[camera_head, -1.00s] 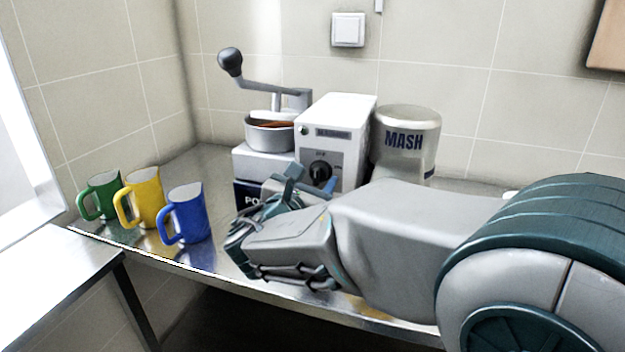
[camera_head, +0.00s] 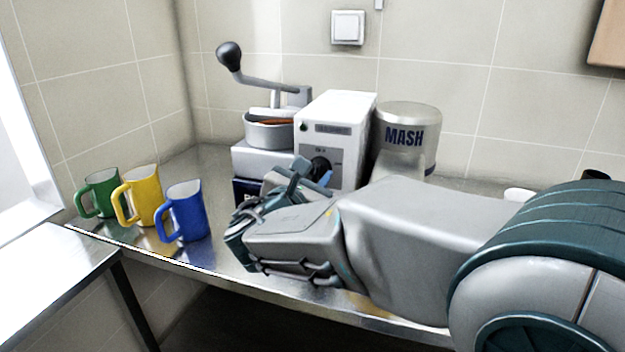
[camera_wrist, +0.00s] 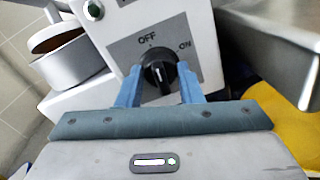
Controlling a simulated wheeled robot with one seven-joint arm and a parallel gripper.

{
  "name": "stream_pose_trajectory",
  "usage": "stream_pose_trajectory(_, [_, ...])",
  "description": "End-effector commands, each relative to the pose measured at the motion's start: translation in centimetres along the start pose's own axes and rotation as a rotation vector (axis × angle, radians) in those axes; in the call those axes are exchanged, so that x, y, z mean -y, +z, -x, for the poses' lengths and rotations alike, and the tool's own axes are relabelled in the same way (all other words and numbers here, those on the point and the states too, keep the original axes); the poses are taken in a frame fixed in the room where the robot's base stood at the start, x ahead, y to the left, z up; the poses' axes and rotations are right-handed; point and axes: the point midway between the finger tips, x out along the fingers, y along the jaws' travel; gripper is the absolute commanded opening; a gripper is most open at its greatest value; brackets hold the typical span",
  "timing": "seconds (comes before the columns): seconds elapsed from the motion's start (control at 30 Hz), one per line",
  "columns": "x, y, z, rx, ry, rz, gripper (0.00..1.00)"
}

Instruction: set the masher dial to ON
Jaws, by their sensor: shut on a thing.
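The masher is a white box (camera_head: 345,115) beside a silver canister marked MASH (camera_head: 405,135). Its black dial (camera_wrist: 158,68) sits on a grey plate with OFF above it and ON to the upper right in the wrist view. The dial's ridge appears to lie roughly toward OFF, not toward ON. My gripper (camera_wrist: 159,76) has its blue fingers on either side of the dial and is shut on it. In the head view my gripper (camera_head: 312,174) is at the front of the box and partly hides the dial (camera_head: 320,165).
A pot with a cranked handle (camera_head: 268,132) stands left of the box. Green (camera_head: 103,192), yellow (camera_head: 146,196) and blue (camera_head: 187,212) mugs stand near the left front edge of the metal counter. A white switch (camera_head: 348,27) is on the tiled wall.

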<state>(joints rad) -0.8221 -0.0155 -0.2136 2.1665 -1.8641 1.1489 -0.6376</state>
Motion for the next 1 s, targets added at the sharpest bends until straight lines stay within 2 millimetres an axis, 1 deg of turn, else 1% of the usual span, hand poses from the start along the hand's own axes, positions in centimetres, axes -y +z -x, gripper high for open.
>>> stream_pose_trajectory(0.03, [0.14,-0.33,-0.04,0.001,0.000,-0.034,0.10])
stream_pose_trajectory(0.3, [0.24,-0.54,-0.04,-0.013,-0.002,-0.264,0.10])
stream_pose_trajectory(1.0, [0.26,-0.33,-0.03,-0.055,-0.009,-0.901,0.10])
